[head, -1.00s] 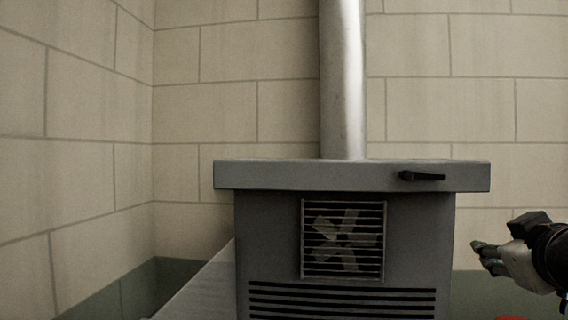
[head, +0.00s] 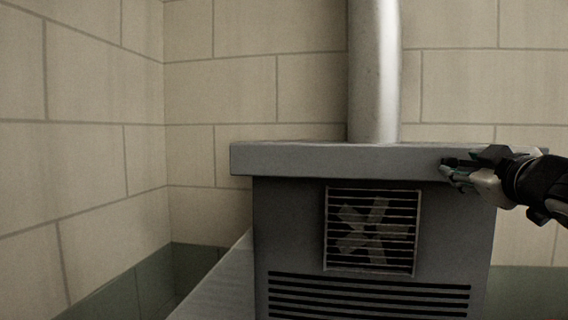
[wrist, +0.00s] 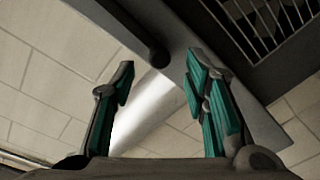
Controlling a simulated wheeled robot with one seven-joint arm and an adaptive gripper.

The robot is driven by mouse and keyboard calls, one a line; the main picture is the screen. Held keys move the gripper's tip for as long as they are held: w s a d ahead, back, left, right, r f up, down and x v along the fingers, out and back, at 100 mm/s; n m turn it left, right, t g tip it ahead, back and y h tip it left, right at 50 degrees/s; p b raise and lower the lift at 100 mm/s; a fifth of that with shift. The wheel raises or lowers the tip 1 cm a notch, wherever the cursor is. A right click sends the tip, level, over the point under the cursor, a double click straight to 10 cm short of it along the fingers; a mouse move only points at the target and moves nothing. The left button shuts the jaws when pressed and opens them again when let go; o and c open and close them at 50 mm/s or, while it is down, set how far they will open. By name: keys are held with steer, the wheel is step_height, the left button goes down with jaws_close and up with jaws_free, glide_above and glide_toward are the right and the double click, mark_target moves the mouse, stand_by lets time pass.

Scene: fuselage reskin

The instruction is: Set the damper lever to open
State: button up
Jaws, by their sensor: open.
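The damper lever (wrist: 118,25) is a black bar with a round knob end, on the front edge of the grey top slab (head: 330,160) of the stove-like unit. In the wrist view it runs from the top left to just beyond my fingertips. In the head view my gripper (head: 452,172) covers most of it at the slab's right part. My gripper is open, and its teal-padded fingers (wrist: 161,65) stand apart with the lever's knob end ahead between them. I cannot tell whether a finger touches the lever.
A metal flue pipe (head: 374,70) rises from the slab. Block walls (head: 90,150) stand behind and to the left.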

mark_target(454, 164)
steer(key=x, duration=0.5)
steer(key=shift+w+d+b, duration=0.1)
steer(key=shift+w+b, duration=0.3)
jaws_close()
